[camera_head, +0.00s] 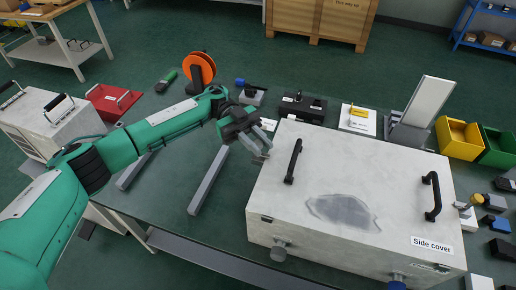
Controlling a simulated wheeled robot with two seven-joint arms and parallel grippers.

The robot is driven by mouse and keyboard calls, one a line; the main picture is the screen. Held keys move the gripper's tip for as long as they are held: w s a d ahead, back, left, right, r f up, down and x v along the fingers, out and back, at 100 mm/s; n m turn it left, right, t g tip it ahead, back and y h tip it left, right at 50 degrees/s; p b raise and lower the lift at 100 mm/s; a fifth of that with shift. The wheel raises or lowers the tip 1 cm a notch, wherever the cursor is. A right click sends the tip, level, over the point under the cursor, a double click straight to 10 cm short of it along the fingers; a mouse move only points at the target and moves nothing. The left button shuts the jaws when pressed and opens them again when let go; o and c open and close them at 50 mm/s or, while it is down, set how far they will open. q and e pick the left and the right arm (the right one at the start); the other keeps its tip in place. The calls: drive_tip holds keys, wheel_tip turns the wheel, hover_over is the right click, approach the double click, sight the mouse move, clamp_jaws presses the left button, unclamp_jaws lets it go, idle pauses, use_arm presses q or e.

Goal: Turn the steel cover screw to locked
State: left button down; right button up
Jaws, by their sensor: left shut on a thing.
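A large pale box labelled "Side cover" (405,215) stands on the green table. On its front face, a grey steel cover screw (279,252) sticks out near the left, well below my gripper in the picture. A second screw with a blue head (397,283) is at the lower right, partly cut off by the frame edge. My left gripper (262,153) is at the box's back left corner, shut on a small grey thing that its fingers mostly hide. Any lock mark by the steel screw is too small to read. My right gripper is not in view.
Two black handles (293,161) (433,196) rise from the box top. Behind it are a black block (303,106), a tilted grey panel (428,101) and yellow and green bins (458,139). Grey bars (208,181) lie left of the box, with bare table around them.

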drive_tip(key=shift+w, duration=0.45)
use_arm(q)
drive_tip(key=c, duration=1.3)
unclamp_jaws()
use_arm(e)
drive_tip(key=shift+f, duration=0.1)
